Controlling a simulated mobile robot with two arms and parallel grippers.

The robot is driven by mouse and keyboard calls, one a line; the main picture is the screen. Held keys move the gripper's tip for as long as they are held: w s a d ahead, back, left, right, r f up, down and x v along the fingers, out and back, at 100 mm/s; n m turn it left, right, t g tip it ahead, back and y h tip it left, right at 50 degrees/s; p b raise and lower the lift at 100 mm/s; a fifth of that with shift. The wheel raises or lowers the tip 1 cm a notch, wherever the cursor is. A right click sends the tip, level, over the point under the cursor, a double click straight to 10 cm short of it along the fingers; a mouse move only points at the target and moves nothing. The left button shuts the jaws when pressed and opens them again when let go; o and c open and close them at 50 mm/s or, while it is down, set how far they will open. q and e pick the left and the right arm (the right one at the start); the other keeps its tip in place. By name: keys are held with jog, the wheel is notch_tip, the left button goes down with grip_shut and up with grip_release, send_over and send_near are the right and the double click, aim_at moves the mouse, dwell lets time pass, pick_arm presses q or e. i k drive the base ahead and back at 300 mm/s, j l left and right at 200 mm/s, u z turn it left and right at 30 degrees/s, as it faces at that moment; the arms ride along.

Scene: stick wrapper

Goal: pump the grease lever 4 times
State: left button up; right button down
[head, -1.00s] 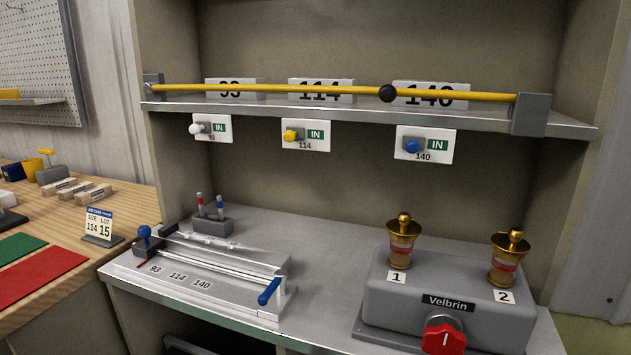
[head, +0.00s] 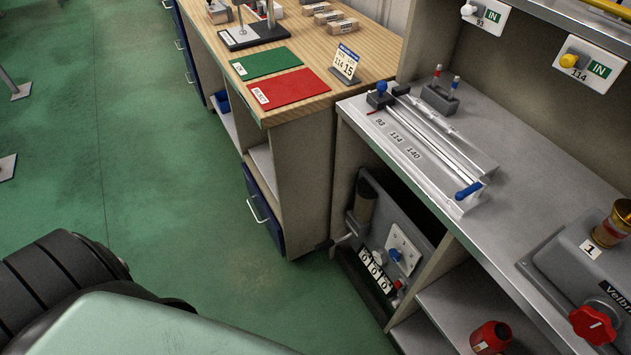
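A grey panel unit (head: 383,228) sits in the left lower compartment under the metal bench. A dark lever-like handle (head: 336,242) sticks out from its left side; I take it for the grease lever. A dark brown cylinder (head: 365,204) stands above it. The unit carries a white plate (head: 402,249), a blue knob (head: 394,254), a small red knob (head: 398,284) and a counter (head: 375,271) that seems to read 000. Neither of my grippers is in view; only parts of my own body show at the bottom left.
A red can (head: 490,337) stands on the lower shelf to the right. The metal bench (head: 520,190) above holds a slide gauge (head: 425,150) and the Velbrin box (head: 585,265). A wooden table (head: 300,50) stands at the left. The green floor (head: 180,180) before it is clear.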

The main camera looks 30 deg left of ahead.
aim_at(321, 246)
jog(key=u, duration=0.75)
